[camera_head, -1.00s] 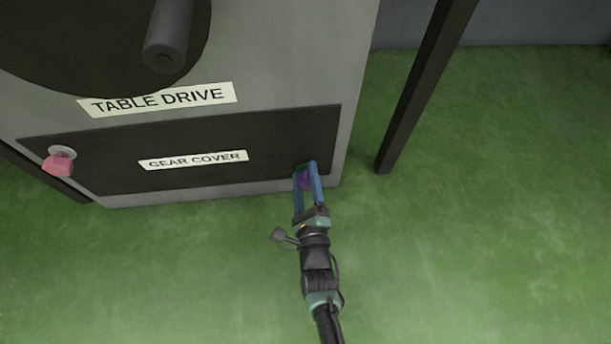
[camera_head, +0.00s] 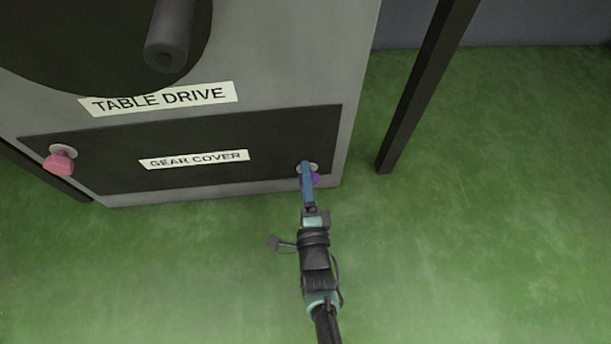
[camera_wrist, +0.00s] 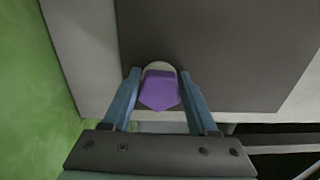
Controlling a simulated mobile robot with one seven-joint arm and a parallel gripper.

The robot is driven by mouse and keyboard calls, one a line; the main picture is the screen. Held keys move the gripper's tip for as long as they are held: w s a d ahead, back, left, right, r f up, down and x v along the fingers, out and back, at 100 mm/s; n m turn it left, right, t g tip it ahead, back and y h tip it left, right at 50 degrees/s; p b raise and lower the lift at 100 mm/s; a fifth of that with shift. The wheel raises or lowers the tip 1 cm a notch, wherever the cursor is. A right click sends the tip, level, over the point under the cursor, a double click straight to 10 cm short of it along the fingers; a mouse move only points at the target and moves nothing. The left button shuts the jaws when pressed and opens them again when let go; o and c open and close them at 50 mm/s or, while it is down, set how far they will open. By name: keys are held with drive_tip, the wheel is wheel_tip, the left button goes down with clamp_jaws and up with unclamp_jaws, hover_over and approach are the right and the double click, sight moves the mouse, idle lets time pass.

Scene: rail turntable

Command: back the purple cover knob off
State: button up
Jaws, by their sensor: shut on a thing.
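The purple cover knob (camera_wrist: 159,90) sits at the edge of the dark gear cover, in front of a pale round washer (camera_wrist: 158,67). In the head view the purple knob (camera_head: 316,180) shows at the cover's right end, partly hidden behind a blue finger. My gripper (camera_head: 307,172) reaches it from below, its fingers seen nearly edge-on. In the wrist view my gripper (camera_wrist: 159,88) has one blue finger on each side of the knob and is shut on it. The gear cover (camera_head: 120,170) lies flat against the grey housing.
A pink knob (camera_head: 59,162) is at the cover's left end. A dark wheel with a handle (camera_head: 170,35) is above the TABLE DRIVE label (camera_head: 160,98). A dark post (camera_head: 425,90) stands to the right. The green floor (camera_head: 480,250) is clear in front.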

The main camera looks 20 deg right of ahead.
drive_tip(key=n, duration=0.4)
drive_tip(key=shift+d+f+n, duration=0.1)
drive_tip(key=shift+f+n, duration=0.05)
drive_tip(key=shift+n, duration=0.15)
drive_tip(key=n, duration=0.3)
drive_tip(key=shift+s+f+n, duration=0.1)
drive_tip(key=shift+n, duration=0.3)
drive_tip(key=n, duration=0.4)
drive_tip(key=shift+d, duration=0.15)
drive_tip(key=shift+n, duration=2)
drive_tip(key=o, duration=1.4)
drive_tip(key=shift+c, duration=0.2)
drive_tip(key=p+v, duration=0.5)
drive_tip(key=v, duration=0.8)
drive_tip(key=shift+p, duration=0.4)
